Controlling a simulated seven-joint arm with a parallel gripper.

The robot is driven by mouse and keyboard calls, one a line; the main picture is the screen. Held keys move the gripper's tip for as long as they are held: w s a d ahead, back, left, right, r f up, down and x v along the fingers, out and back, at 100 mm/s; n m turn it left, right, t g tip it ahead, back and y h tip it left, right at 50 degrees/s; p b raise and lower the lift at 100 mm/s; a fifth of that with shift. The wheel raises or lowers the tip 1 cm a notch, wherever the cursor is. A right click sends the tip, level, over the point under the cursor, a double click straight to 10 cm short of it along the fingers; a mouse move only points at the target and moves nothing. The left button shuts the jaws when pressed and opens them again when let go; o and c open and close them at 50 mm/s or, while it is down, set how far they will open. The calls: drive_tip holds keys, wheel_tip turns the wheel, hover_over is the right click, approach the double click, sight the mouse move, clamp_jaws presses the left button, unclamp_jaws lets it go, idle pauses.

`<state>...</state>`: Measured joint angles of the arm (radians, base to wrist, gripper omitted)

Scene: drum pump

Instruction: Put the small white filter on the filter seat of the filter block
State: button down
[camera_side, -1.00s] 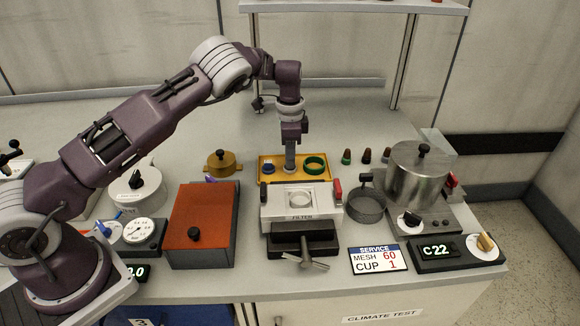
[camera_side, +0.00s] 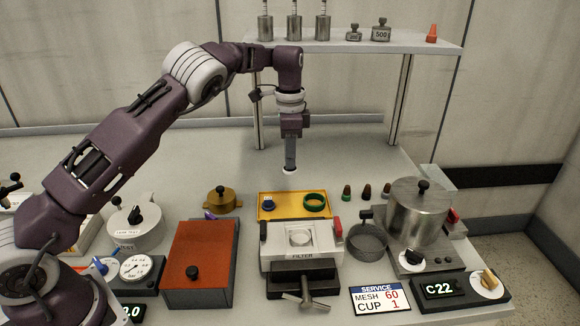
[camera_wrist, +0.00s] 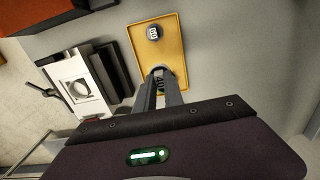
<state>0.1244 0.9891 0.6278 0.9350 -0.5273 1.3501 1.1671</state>
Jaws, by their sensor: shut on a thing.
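My gripper (camera_side: 290,166) is shut on the small white filter (camera_side: 289,172) and holds it in the air above the yellow tray. In the wrist view the fingers (camera_wrist: 160,88) point down over the tray, and the filter is mostly hidden between and below them. The filter block (camera_side: 322,252), white and marked FILTER, stands in front of the tray. Its round filter seat (camera_side: 300,237) on top looks empty. In the wrist view the block (camera_wrist: 95,105) lies left of my fingers, with its seat (camera_wrist: 79,91) showing.
An orange-topped box (camera_side: 200,258) stands left of the block. A round mesh sieve (camera_side: 367,243) and a steel pot (camera_side: 418,211) stand to its right. A shelf (camera_side: 350,47) is behind.

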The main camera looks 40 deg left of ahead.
drive_tip(key=shift+r, duration=0.55)
drive_tip(key=shift+s+d+r, duration=0.1)
drive_tip(key=shift+s+d, duration=0.05)
drive_tip(key=shift+d, duration=0.2)
drive_tip(key=shift+s+d+f, duration=0.45)
drive_tip(key=shift+s+d, duration=1.65)
drive_tip(key=shift+d, duration=0.15)
drive_tip(key=shift+s+d+f, duration=0.5)
drive_tip(key=shift+s+d, duration=1.55)
drive_tip(key=shift+d, duration=0.2)
drive_tip(key=shift+s+d+f, duration=0.45)
drive_tip(key=shift+s+d, duration=1.65)
drive_tip(key=shift+d, duration=0.15)
drive_tip(key=shift+f, duration=0.15)
drive_tip(key=shift+f, duration=0.45)
drive_tip(key=shift+f, duration=0.1)
drive_tip(key=shift+f, duration=0.5)
